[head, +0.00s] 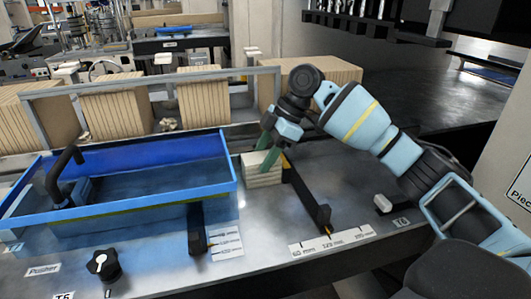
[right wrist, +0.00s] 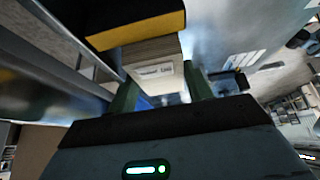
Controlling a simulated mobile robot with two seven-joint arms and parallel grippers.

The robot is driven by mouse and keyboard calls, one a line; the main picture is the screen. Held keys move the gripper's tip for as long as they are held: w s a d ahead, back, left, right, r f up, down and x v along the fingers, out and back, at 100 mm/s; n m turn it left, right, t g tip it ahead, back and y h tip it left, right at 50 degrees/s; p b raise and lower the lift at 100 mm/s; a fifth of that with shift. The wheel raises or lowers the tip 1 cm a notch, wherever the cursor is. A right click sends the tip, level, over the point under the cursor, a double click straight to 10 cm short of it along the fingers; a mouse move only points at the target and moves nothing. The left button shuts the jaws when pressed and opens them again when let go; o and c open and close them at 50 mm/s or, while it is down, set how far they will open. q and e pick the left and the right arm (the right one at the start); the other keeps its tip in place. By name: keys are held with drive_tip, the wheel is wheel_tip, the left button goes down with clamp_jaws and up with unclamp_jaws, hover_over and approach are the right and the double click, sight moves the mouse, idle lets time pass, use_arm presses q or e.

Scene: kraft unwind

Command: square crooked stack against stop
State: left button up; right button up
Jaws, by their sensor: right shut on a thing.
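A small stack of pale, layered sheets (head: 262,177) stands on the grey metal table, just right of the blue tray. Its layers look slightly uneven. My right gripper (head: 268,158) reaches down onto it from above, with green fingers. In the right wrist view the stack (right wrist: 155,62) lies between the two green fingers (right wrist: 158,95), and the gripper is shut on it. A long black bar, seemingly the stop (head: 305,190), runs just right of the stack. The fingers hide part of the stack, and I cannot tell whether it touches the bar. My left gripper is not in view.
The blue tray (head: 140,211) fills the left of the table, with a black-and-blue device (head: 70,185) inside. A short black block (head: 196,228), a black knob (head: 102,264) and a scale strip (head: 332,241) sit in front. Rows of brown boards (head: 118,102) stand behind a metal rail.

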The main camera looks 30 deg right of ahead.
drive_tip(key=shift+a, duration=0.1)
drive_tip(key=o, duration=1.1)
drive_tip(key=shift+c, duration=0.2)
drive_tip(key=shift+v, duration=3.95)
